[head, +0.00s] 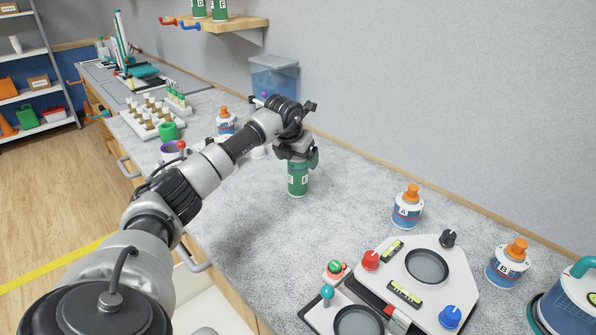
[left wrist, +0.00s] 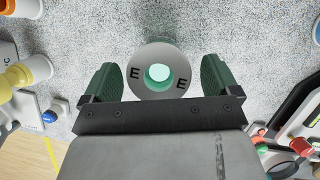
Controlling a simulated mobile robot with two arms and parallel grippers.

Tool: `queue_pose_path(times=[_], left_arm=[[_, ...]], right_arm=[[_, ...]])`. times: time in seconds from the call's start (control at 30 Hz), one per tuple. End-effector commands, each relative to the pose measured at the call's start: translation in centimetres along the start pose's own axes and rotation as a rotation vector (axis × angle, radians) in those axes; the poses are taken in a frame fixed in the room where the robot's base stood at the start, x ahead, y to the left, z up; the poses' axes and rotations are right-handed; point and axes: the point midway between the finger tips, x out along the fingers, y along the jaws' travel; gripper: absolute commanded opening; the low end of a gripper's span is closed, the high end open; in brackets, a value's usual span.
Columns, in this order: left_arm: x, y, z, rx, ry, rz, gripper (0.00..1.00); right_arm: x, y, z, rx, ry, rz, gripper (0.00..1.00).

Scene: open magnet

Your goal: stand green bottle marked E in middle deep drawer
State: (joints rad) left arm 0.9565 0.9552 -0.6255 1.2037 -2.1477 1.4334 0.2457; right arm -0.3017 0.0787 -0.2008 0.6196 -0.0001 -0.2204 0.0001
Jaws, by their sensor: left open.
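The green bottle marked E (head: 298,180) stands upright on the grey speckled bench. My left gripper (head: 297,157) points down from above, at the bottle's top. In the left wrist view the bottle's pale round top with two E marks (left wrist: 145,84) shows from above. The open fingers of my left gripper (left wrist: 158,80) lie to either side of it, with gaps on both sides. Drawer handles (head: 193,256) show along the bench front. A pale surface (head: 213,298) lies below the bench edge; I cannot tell whether it is a drawer's inside. My right gripper is not in view.
Bottle A (head: 407,212) and bottle B (head: 507,265) with orange caps stand to the right. A white device with knobs (head: 425,275) is in front of them. A vial rack (head: 155,115), a green cup (head: 169,131) and a clear blue bin (head: 274,77) stand behind. Bench around the green bottle is clear.

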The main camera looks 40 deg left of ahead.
Motion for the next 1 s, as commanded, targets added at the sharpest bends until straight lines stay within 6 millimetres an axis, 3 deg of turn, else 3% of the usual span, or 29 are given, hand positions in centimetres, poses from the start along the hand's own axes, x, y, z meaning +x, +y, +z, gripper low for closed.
queue_pose_path(times=[0.13,0.4,0.8,1.0], left_arm=[[1.5,0.0,-0.1,-0.001,0.002,0.001,0.90],[1.8,0.1,-0.1,0.000,0.000,0.001,0.89],[1.7,0.1,-0.1,0.000,0.000,0.001,0.28],[1.6,0.1,0.0,-0.001,-0.002,0.001,0.25]], right_arm=[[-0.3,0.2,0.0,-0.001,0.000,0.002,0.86],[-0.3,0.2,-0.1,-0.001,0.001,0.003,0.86],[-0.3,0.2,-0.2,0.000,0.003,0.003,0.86],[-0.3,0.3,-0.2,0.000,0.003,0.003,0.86]])
